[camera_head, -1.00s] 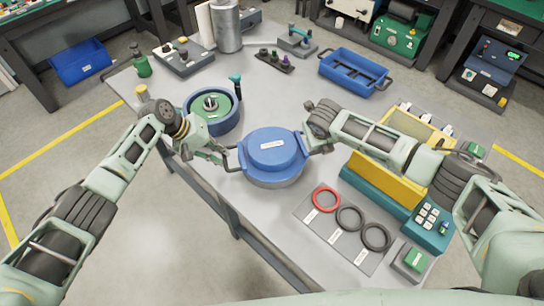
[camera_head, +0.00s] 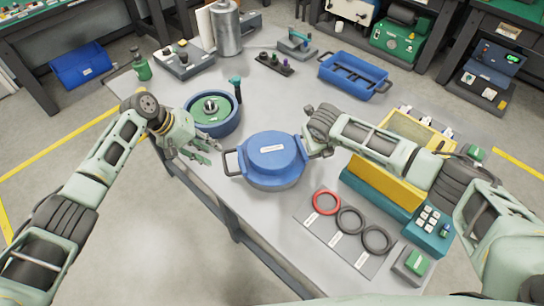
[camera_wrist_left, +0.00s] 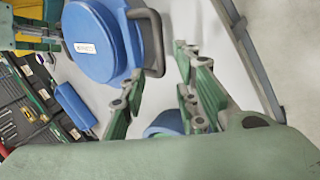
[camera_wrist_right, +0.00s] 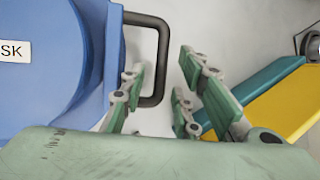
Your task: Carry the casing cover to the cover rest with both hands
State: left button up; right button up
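The casing cover (camera_head: 274,152) is a blue round lid with a white label and a dark handle on each side. My right gripper (camera_head: 313,143) is at the right handle. In the right wrist view its fingers (camera_wrist_right: 162,66) are spread, with the handle (camera_wrist_right: 163,45) between them and gaps on both sides.
The open blue casing (camera_head: 212,112) with a green inside stands behind my left gripper. A mat with a red ring (camera_head: 326,201) and two black rings lies in front of the cover. A yellow and teal rack (camera_head: 385,180) stands right. A blue tray (camera_head: 353,75) is behind.

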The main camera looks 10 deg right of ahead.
jog(key=shift+r, duration=0.2)
pick_arm(q)
jog(key=v, duration=0.6)
jog(key=shift+a+r, duration=0.15)
jog(key=shift+r, duration=0.2)
pick_arm(e)
jog(key=v, duration=1.1)
jog(key=shift+s+r, duration=0.25)
pick_arm(q)
jog(key=shift+o, duration=0.5)
jog(key=o, duration=1.7)
jog(key=shift+a+r, duration=0.1)
jog(key=shift+r, duration=0.05)
pick_arm(e)
jog(key=shift+r, duration=0.15)
pick_arm(q)
jog(key=shift+p+v, duration=3.85)
jog(key=shift+v, duration=0.45)
pick_arm(e)
notch_tip(320, 180, up, 7)
jog(key=shift+r, duration=0.2)
